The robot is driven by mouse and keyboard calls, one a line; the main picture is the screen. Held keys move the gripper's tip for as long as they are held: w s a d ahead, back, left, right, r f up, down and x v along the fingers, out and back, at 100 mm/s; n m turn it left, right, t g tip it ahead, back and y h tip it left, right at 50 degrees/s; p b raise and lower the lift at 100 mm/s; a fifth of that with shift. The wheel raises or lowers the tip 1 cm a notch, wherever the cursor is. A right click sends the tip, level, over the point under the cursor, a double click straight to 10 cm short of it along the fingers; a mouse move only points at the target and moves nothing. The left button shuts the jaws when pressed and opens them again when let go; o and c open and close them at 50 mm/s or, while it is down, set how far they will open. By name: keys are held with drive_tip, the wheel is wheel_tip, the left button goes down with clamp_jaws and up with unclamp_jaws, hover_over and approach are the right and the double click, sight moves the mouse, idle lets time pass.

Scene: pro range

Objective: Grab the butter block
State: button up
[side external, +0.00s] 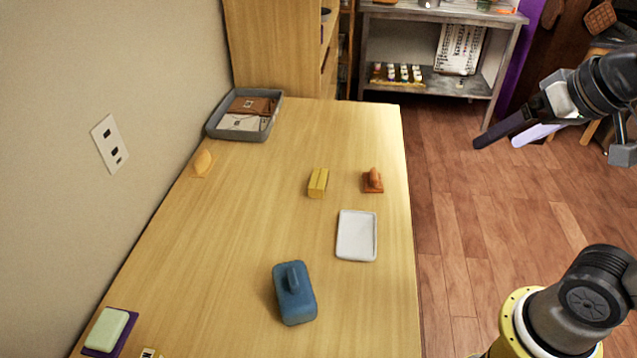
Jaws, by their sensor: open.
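A yellow block (318,183), which looks like the butter block, lies on the wooden table (230,250) near its middle, toward the right side. My gripper (496,140) is at the upper right, beyond the table's right edge and well apart from the block. Its two fingers are spread and nothing is between them.
An orange-brown object with a knob (373,181) stands right of the block. A white tray (357,236) and a blue lidded container (294,293) are nearer. A grey bin (262,132) with packets, an orange lump (203,162) and a pale green block (106,330) lie along the left.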

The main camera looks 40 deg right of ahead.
drive_tip(key=w+r+m, duration=0.3)
drive_tip(key=w+r, duration=0.1)
drive_tip(key=w, duration=0.5)
drive_tip(key=m+g+h, duration=0.2)
drive_tip(key=g, duration=0.2)
hover_over(318, 179)
drive_tip(key=s+a, duration=0.1)
drive_tip(key=f, duration=3.3)
drive_tip(key=shift+s+a+f, duration=0.15)
drive_tip(key=shift+a+f, duration=0.05)
drive_tip(key=shift+f, duration=0.1)
drive_tip(key=shift+x, duration=3.1)
drive_tip(key=shift+d+f+h, duration=0.15)
drive_tip(key=shift+h, duration=0.15)
clamp_jaws()
